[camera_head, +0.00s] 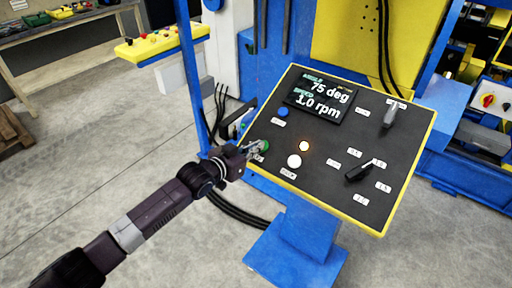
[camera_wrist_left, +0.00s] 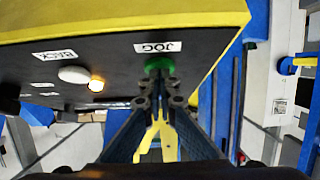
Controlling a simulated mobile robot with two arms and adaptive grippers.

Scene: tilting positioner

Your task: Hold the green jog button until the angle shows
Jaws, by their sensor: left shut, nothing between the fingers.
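The green jog button (camera_head: 265,145) is at the left edge of the dark control panel (camera_head: 335,140). It also shows in the left wrist view (camera_wrist_left: 159,64), beside the JOG label (camera_wrist_left: 158,48). My left gripper (camera_head: 258,148) is shut and empty, with its fingertips at the green button. In the left wrist view the fingertips (camera_wrist_left: 161,82) overlap the button's lower edge; I cannot tell how far it is pressed. The display (camera_head: 319,98) reads 75 deg and 1.0 rpm. My right gripper is not in view.
A white button (camera_head: 294,161) and a lit amber lamp (camera_head: 304,146) sit right of the green button. A blue button (camera_head: 283,112), a black knob (camera_head: 358,174) and a grey lever (camera_head: 390,117) are also on the panel. Blue posts stand behind it.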

